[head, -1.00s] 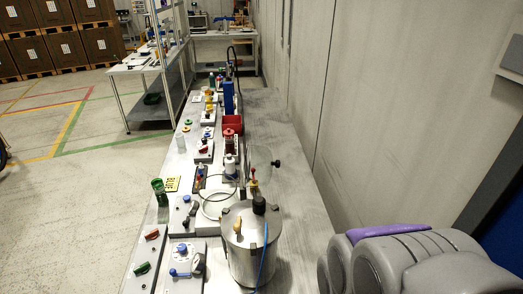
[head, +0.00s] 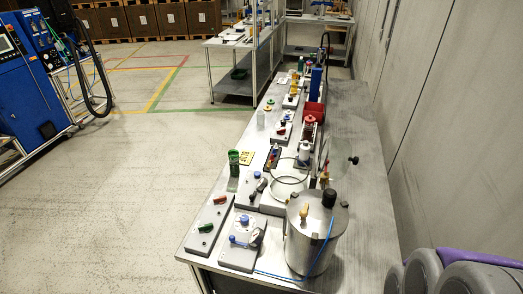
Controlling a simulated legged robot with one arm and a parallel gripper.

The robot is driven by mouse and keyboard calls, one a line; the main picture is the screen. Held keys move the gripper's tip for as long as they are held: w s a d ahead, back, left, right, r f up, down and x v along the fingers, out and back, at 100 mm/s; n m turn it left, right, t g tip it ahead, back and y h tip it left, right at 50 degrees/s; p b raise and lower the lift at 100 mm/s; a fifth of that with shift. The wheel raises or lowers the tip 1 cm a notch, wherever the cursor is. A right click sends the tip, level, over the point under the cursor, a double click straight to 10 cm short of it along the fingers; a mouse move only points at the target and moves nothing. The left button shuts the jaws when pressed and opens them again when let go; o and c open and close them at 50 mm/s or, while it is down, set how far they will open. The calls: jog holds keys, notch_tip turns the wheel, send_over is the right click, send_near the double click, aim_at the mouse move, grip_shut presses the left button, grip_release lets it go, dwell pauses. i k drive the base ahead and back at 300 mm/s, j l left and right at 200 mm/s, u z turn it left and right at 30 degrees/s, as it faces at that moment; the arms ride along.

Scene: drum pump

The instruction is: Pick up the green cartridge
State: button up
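The green cartridge (head: 233,162) looks like a small upright green cylinder. It stands near the left edge of the long grey workbench (head: 352,115), left of the yellow label plate and behind the nearest valve panels. Nothing covers it. My gripper is not in view; only grey and purple rounded parts, which look like my arm, show at the lower right corner, well apart from the cartridge.
A steel drum (head: 312,240) stands at the bench's near end, with a blue hose. Valve panels (head: 208,228) lie in front of the cartridge. A blue machine (head: 30,75) stands at far left. The floor left of the bench is clear. A wall runs along the right.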

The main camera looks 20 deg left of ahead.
aim_at(233, 155)
jog(key=i+j, duration=0.1)
jog(key=j, duration=0.25)
jog(key=i+j+u, duration=0.15)
jog(key=j, duration=0.55)
jog(key=i+j+u, duration=0.15)
jog(key=j, duration=0.2)
jog(key=i+j, duration=0.2)
jog(key=j, duration=0.15)
jog(key=k+u, duration=0.05)
